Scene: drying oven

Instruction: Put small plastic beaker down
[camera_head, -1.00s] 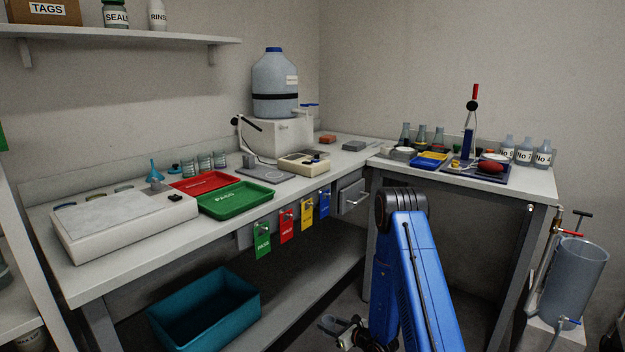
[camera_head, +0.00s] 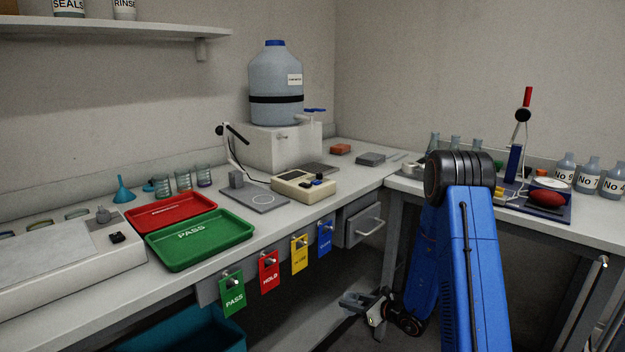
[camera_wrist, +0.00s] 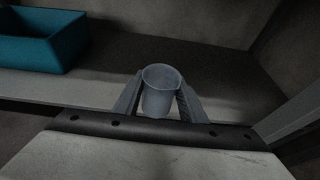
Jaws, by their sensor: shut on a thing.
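The small plastic beaker (camera_wrist: 160,92) is a grey translucent cup, seen in the wrist view between the two fingers of my gripper (camera_wrist: 160,100). The fingers are shut on its sides, and its open rim faces up toward the camera. It looks empty. In the head view my gripper (camera_head: 362,306) is low, below the front edge of the bench and to the right of the hanging tags. The beaker cannot be made out clearly in the head view.
The bench (camera_head: 292,212) carries a green PASS tray (camera_head: 200,262), a red tray (camera_head: 172,198), a grey plate (camera_head: 262,203) and a control box (camera_head: 303,192). A large water jug (camera_head: 276,88) stands behind. A teal bin (camera_wrist: 40,45) is below. A drawer handle (camera_head: 370,228) juts out.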

